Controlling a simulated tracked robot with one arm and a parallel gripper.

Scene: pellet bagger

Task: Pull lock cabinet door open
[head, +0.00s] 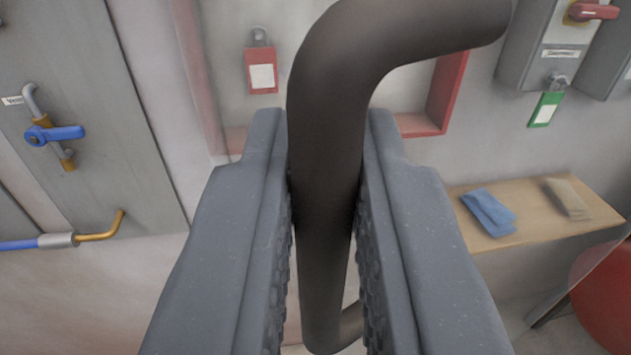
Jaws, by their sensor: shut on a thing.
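My gripper (322,190) fills the lower middle of the head view. Its two grey ribbed fingers are shut on a thick dark brown bar handle (340,80), one finger on each side. The handle bends to the right at its top and again near the bottom. Behind it is the lock cabinet, with a red frame (447,95) and a pale inside. A red padlock tag (262,70) hangs there on a grey shackle. A pale pinkish, see-through edge (197,75) runs along the left. The handle and fingers hide much of the cabinet.
A grey panel with a blue-handled valve (55,133) stands at left, above a blue and brass pipe (60,240). At right are grey switch boxes (545,45), a green tag (545,108), and a wooden shelf (535,220) with a blue cloth (489,211). A red rounded thing (605,295) is below.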

